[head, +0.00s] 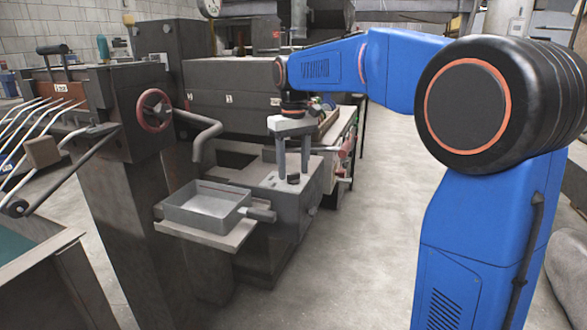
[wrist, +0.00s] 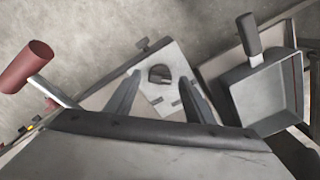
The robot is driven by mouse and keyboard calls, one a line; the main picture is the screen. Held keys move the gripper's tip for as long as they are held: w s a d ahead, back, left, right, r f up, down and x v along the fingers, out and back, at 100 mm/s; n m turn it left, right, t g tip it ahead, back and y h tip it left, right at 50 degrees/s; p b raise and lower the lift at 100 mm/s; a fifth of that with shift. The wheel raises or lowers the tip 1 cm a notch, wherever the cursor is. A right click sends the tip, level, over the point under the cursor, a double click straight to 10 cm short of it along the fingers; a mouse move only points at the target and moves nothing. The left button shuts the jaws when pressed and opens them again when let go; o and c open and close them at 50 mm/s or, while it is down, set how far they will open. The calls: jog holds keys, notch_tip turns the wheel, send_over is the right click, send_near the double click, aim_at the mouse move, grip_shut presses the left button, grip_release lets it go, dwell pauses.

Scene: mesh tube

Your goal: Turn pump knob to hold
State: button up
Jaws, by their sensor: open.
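The pump knob (head: 293,179) is a small dark knob on top of the grey pump box (head: 262,180) in the head view. In the wrist view the knob (wrist: 160,74) shows as a dark rounded shape on a light plate. My gripper (head: 293,170) points down over the box, its two grey fingers apart. In the wrist view the fingertips of my gripper (wrist: 160,80) appear on either side of the knob, with gaps between. I see no contact with the knob, and the exact height above it is hard to judge.
A metal tray (head: 205,207) with a handle sits left of the pump box, and also shows in the wrist view (wrist: 268,92). A curved grey pipe (head: 204,140) and a red-rimmed handwheel (head: 154,110) are further left. A red-handled lever (wrist: 28,66) shows in the wrist view.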

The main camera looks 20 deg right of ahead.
jog(key=shift+f, duration=0.3)
jog(key=c, duration=1)
jog(key=shift+c, duration=0.2)
jog(key=m, duration=0.4)
jog(key=shift+m, duration=2.9)
